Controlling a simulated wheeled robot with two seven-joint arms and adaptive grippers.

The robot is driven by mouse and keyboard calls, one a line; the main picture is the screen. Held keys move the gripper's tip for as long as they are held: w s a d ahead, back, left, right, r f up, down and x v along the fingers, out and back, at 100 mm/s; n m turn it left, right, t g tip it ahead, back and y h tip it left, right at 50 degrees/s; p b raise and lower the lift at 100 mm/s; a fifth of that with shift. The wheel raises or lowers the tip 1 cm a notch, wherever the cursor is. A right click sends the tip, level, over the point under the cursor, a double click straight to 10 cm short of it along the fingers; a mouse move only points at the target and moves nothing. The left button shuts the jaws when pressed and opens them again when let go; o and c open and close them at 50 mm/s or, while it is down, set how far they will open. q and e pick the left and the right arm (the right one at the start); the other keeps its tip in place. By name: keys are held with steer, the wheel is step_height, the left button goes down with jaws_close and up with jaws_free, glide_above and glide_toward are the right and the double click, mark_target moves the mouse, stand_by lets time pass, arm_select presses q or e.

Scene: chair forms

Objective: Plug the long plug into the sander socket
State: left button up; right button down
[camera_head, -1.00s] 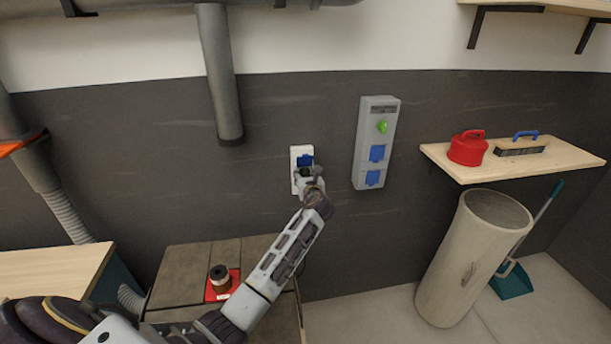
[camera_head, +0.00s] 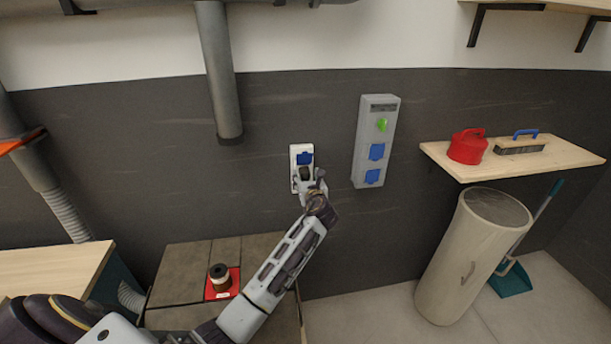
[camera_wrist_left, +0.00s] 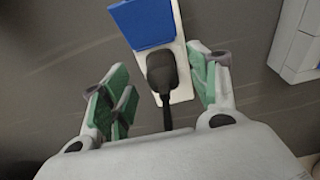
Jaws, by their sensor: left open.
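The white sander socket (camera_head: 294,160) is fixed to the dark wall. Its blue flap (camera_head: 305,157) is raised; the socket plate (camera_wrist_left: 183,92) and flap (camera_wrist_left: 142,22) also show in the left wrist view. A black plug (camera_wrist_left: 160,72) sits against the socket below the flap, its cable running down. It shows as a small dark shape in the head view (camera_head: 306,173). My left gripper (camera_head: 311,185) is just below and in front of the plug. In the left wrist view the green-padded fingers (camera_wrist_left: 163,85) are open, apart from the plug on both sides. My right gripper is out of view.
A grey wall box (camera_head: 362,150) with blue flaps and a green knob is right of the socket. A shelf (camera_head: 550,160) holds a red canister (camera_head: 468,147). A grey pipe (camera_head: 219,80) hangs left. A spool on a red base (camera_head: 220,282) stands on the bench below.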

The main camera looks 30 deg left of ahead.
arm_select(q)
steer(key=v, duration=0.8)
stand_by(0.7)
